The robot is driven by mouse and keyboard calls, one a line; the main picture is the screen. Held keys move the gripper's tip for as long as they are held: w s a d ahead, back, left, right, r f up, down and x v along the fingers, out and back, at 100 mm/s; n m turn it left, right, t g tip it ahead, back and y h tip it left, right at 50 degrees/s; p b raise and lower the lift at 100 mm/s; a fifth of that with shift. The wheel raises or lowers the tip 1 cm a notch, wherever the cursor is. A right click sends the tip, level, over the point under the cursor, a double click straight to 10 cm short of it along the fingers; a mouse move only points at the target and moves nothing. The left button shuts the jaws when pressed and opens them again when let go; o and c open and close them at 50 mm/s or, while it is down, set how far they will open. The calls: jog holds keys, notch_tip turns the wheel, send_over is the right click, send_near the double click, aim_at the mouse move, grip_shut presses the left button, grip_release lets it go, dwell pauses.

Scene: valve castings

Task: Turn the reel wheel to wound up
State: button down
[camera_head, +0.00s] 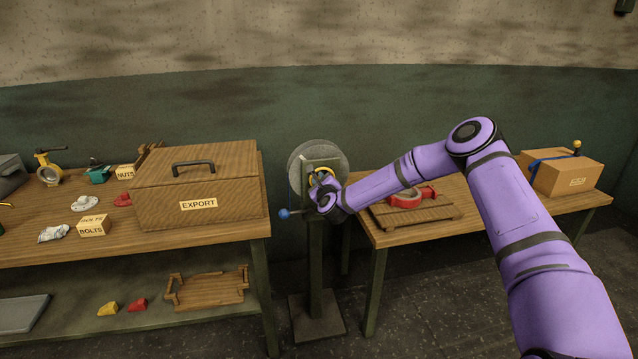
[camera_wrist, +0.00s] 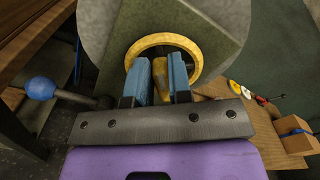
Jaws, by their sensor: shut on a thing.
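The reel (camera_head: 302,163) is a grey disc on a dark post between two tables. Its yellow ring-shaped wheel (camera_wrist: 165,42) faces the wrist camera, in front of a grey plate. My gripper (camera_wrist: 160,77) reaches the wheel. Its two blue fingers stand either side of a yellow part of the wheel (camera_wrist: 160,72), shut on it. In the head view my gripper (camera_head: 326,186) covers much of the wheel, with only its yellow upper rim (camera_head: 324,171) showing. I cannot read the wheel's turn angle.
A lever with a blue knob (camera_head: 284,214) sticks out left of the post; the knob also shows in the wrist view (camera_wrist: 41,88). The EXPORT chest (camera_head: 198,185) stands close on the left.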

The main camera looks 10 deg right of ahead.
jog(key=shift+d+r+m, duration=0.1)
jog(key=shift+d+m, duration=0.15)
jog(key=shift+m, duration=1.1)
jog(key=shift+d+r+m, duration=0.1)
jog(key=shift+d+m, duration=0.2)
jog(key=shift+m, duration=1.1)
jog(key=shift+d+r+m, duration=0.1)
jog(key=shift+d+m, duration=0.15)
jog(key=shift+m, duration=1.1)
jog(key=c, duration=1)
grip_release()
jog(key=shift+c, duration=0.2)
jog(key=s, duration=1.1)
